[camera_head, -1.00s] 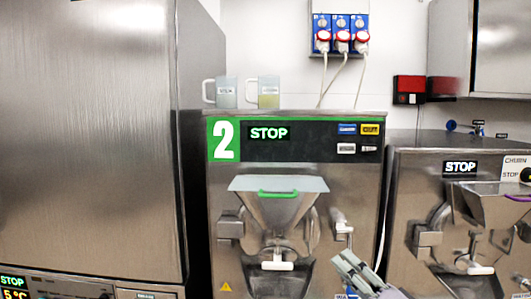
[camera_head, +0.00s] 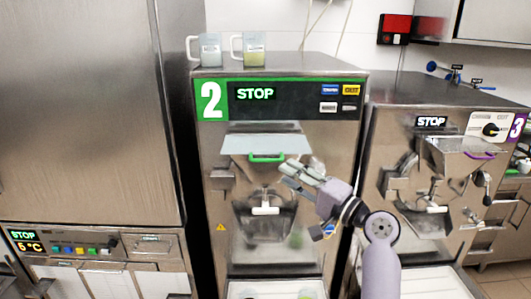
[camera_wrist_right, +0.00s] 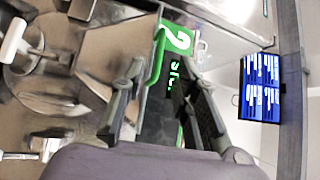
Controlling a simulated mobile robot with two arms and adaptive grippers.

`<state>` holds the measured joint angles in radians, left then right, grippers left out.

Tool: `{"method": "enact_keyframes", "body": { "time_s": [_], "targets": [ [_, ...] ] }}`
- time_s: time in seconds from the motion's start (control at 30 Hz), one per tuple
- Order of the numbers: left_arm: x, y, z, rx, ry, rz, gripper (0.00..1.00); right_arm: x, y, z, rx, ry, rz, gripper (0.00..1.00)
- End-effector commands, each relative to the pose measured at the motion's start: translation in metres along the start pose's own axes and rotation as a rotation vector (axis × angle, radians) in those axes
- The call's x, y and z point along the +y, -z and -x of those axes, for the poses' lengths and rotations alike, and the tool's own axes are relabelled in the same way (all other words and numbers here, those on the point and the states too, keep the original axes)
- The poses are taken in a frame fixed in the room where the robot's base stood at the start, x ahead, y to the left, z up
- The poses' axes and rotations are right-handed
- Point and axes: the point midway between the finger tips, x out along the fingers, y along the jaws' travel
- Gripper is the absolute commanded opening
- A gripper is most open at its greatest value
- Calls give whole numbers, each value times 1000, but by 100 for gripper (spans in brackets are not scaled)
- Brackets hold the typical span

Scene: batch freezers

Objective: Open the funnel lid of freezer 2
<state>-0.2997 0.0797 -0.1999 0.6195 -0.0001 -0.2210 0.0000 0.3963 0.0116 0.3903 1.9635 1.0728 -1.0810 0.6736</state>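Freezer 2 (camera_head: 345,190) stands in the middle of the head view, with a green "2" label. Its funnel lid (camera_head: 262,143) is a pale flat panel lying closed over the steel funnel, with a green handle (camera_head: 266,157) at its front edge. My right gripper (camera_head: 287,172) is just right of the handle and a little below it. In the right wrist view the green handle (camera_wrist_right: 155,62) shows by the fingertips of my right gripper (camera_wrist_right: 158,75), whose fingers are apart. I cannot tell whether they touch it. My left gripper is not in view.
Two mugs (camera_head: 252,50) stand on top of freezer 2. Another freezer (camera_head: 385,125) with a purple handle stands close on the right. A tall steel cabinet (camera_head: 80,110) stands on the left. A white dispensing knob (camera_head: 265,211) sits below the funnel.

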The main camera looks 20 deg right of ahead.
Motion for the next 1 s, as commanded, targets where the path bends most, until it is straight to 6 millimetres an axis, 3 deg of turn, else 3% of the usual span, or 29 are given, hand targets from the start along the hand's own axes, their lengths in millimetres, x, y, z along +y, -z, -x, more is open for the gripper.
{"method": "enact_keyframes", "body": {
  "time_s": [0.2,0.4,0.83,1.0],
  "targets": [
    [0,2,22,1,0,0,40,-4,0,-48,-2,1,-4,28],
    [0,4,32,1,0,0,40,-2,0,-77,0,0,-2,28],
    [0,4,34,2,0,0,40,0,0,-88,0,-1,1,28],
    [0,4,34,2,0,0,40,0,0,-88,0,-1,1,18]
  ]
}}
